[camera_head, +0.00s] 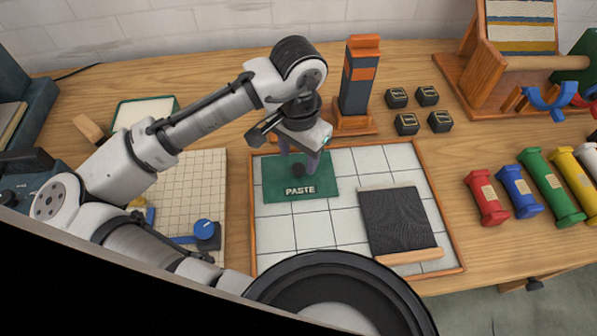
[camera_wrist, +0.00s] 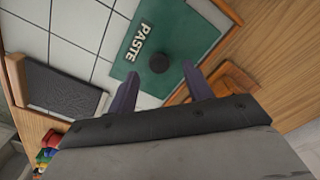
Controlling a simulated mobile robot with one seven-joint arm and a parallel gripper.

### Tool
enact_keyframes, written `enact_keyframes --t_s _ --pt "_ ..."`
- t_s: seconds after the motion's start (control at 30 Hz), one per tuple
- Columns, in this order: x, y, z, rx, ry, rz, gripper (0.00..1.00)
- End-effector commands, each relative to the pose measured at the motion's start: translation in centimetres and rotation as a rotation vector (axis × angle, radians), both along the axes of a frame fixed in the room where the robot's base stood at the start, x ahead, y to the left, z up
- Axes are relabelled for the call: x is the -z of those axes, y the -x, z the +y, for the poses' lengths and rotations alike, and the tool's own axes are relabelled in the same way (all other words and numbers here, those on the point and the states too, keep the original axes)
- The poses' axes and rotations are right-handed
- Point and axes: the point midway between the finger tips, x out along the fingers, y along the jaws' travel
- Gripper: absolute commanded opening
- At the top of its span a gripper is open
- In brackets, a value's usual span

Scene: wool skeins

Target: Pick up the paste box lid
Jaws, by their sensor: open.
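The paste box lid (camera_head: 322,188) is a flat green rectangle with the word PASTE in white and a dark round knob. It lies at the back left of the white tiled tray. In the wrist view the lid (camera_wrist: 185,30) fills the upper middle, with its knob (camera_wrist: 159,63) just beyond the fingertips. My gripper (camera_head: 299,168) is above the lid near the knob, pointing down. In the wrist view my gripper (camera_wrist: 160,78) shows two purple fingers spread apart, one on each side of the knob, with nothing held. Whether the fingertips are at knob height I cannot tell.
A dark slab (camera_head: 398,222) with a wooden edge lies right on the tiled tray (camera_head: 297,236). An orange and dark tower (camera_head: 358,85) stands close behind the lid. Several small black boxes (camera_head: 407,124) and coloured skeins (camera_head: 486,198) are to the right. A gridded board (camera_head: 190,190) lies left.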

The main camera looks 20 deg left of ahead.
Motion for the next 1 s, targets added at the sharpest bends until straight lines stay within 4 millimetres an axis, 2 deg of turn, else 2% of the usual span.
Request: enact_keyframes --t_s 0.2,0.47,0.83,1.0 --pt "2.6 0.2 -0.1 -0.002 0.001 0.001 0.51" --pt "3.0 0.1 -0.1 -0.001 0.000 -0.001 0.51" --pt "2.9 0.1 -0.1 -0.001 0.001 -0.001 0.04" --pt "2.9 0.1 -0.1 -0.001 0.000 -0.001 0.02"
